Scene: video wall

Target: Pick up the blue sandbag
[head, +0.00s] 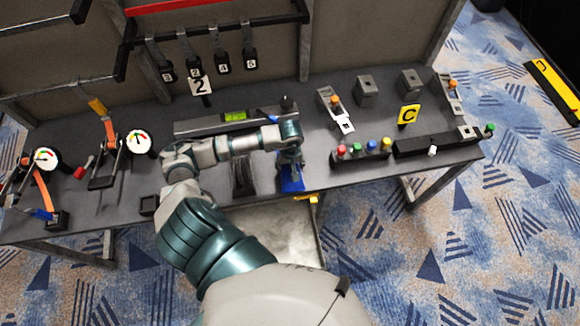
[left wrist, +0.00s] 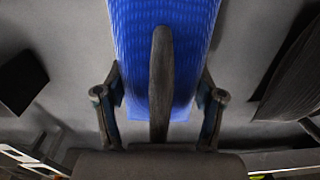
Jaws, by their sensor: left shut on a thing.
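The blue sandbag (head: 292,182) is at the front edge of the grey table, below my left gripper (head: 290,162). In the left wrist view the blue woven sandbag (left wrist: 125,45) fills the top middle. My left gripper (left wrist: 160,105) is shut on it, with one dark finger across its face and a finger at each side. The gripper covers part of the bag. I cannot tell whether the bag still touches the table. My right gripper is in neither view.
A dark bag-like thing (head: 243,176) lies left of the sandbag. A button panel (head: 362,150) stands to the right, and gauges (head: 139,142) on the left. A long grey bar (head: 200,124) lies behind my arm. Numbered black items (head: 222,58) hang at the back.

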